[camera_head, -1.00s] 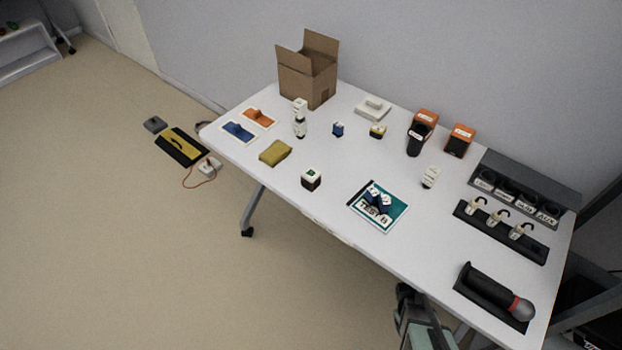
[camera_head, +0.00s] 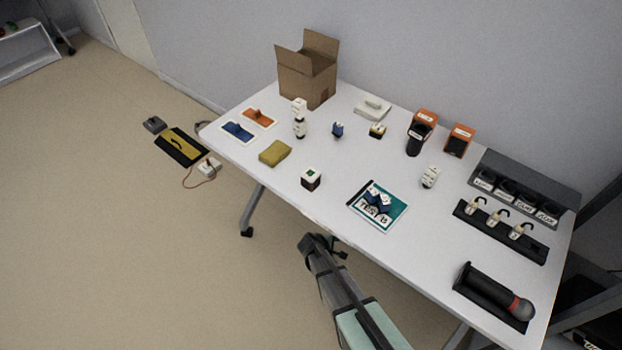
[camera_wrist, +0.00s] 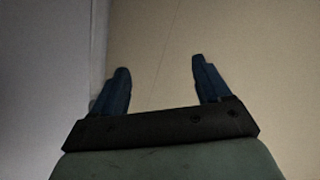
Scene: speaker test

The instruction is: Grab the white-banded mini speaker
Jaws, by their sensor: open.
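Several small speaker-like blocks stand on the white table (camera_head: 330,218); which one is the white-banded mini speaker is too small to tell for sure. A dark cube with a pale upper band and green top mark (camera_head: 311,179) stands near the front edge. Small blue-and-white blocks (camera_head: 378,198) sit on the teal TEST B mat (camera_head: 396,217). Another blue block (camera_head: 338,130) and a yellow-black one (camera_head: 377,131) stand farther back. My gripper (camera_head: 322,243) is off the front edge, below the cube. In the wrist view its fingers (camera_wrist: 160,64) are apart and empty, over the floor.
A cardboard box (camera_head: 305,84) is at the back. Orange-black bins (camera_head: 422,131), a hook rack (camera_head: 500,228) and a microphone (camera_head: 495,291) fill the right side.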

